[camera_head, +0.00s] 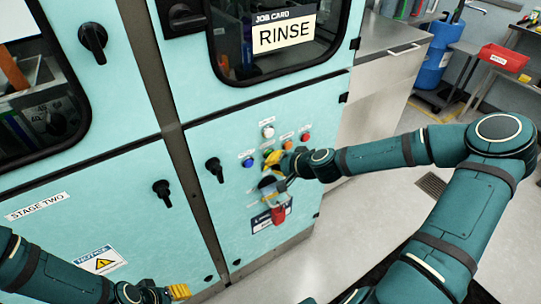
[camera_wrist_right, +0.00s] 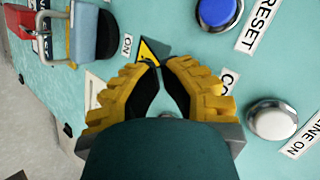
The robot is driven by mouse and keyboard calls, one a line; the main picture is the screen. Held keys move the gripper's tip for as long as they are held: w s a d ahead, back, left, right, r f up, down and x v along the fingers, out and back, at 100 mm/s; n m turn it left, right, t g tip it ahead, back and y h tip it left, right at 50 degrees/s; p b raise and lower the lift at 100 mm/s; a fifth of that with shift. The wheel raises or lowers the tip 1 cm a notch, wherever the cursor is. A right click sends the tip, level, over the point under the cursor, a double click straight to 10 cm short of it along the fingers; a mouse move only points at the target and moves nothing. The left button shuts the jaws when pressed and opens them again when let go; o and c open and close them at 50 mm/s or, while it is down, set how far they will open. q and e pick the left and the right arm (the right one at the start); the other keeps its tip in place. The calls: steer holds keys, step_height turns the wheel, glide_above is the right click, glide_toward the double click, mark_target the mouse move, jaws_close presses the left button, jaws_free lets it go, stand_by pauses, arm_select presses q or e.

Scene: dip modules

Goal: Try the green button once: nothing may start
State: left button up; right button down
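No green button shows in either view; my right gripper may be covering it. My right gripper (camera_head: 274,159) is in front of the lower button panel. Contact with the panel cannot be told. A blue RESET button (camera_head: 248,162) also shows in the wrist view (camera_wrist_right: 219,12). A white LINE ON light (camera_head: 268,131) is beside it. A red padlock (camera_head: 278,214) hangs at a switch handle (camera_wrist_right: 93,34) near an ON label. My left gripper (camera_head: 178,291) is low, its opening unclear.
Orange (camera_head: 287,143) and red (camera_head: 305,136) controls sit on the same panel. Black door handles (camera_head: 215,169) stick out to the left. A RINSE job card (camera_head: 284,33) is on the window above. A red bin (camera_head: 503,57) stands far right.

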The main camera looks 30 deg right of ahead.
steer(key=shift+s, duration=0.8)
steer(key=s, duration=0.1)
steer(key=s+p, duration=0.1)
steer(key=s, duration=0.1)
steer(key=s+p, duration=0.1)
steer(key=s, duration=0.1)
steer(key=shift+d, duration=0.25)
stand_by(0.6)
